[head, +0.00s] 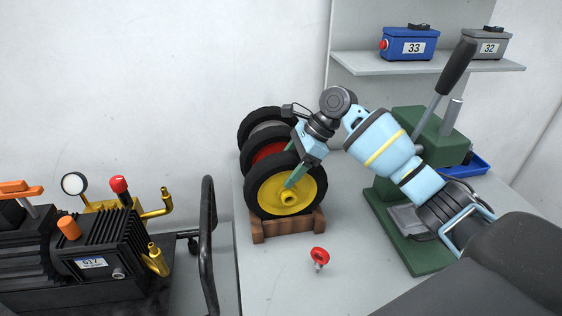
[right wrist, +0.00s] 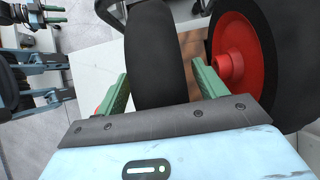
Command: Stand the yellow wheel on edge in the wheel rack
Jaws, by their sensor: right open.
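The yellow wheel (head: 305,186), a black tyre around a yellow hub, stands upright on edge at the front of the brown wooden wheel rack (head: 288,229). Its lower edge is behind the rack's front part. My right gripper (head: 292,180) is open at the wheel's upper right, one green finger across the yellow face. In the right wrist view its tyre (right wrist: 158,55) lies between the two green fingers (right wrist: 158,88), with a visible gap on the right side.
A red wheel (head: 269,150) and a grey-hubbed wheel (head: 262,133) stand behind. A red knob (head: 319,255) lies on the table in front. A green lever press (head: 420,130) stands right. A black pump (head: 95,245) is at left, beyond a black handle (head: 208,235).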

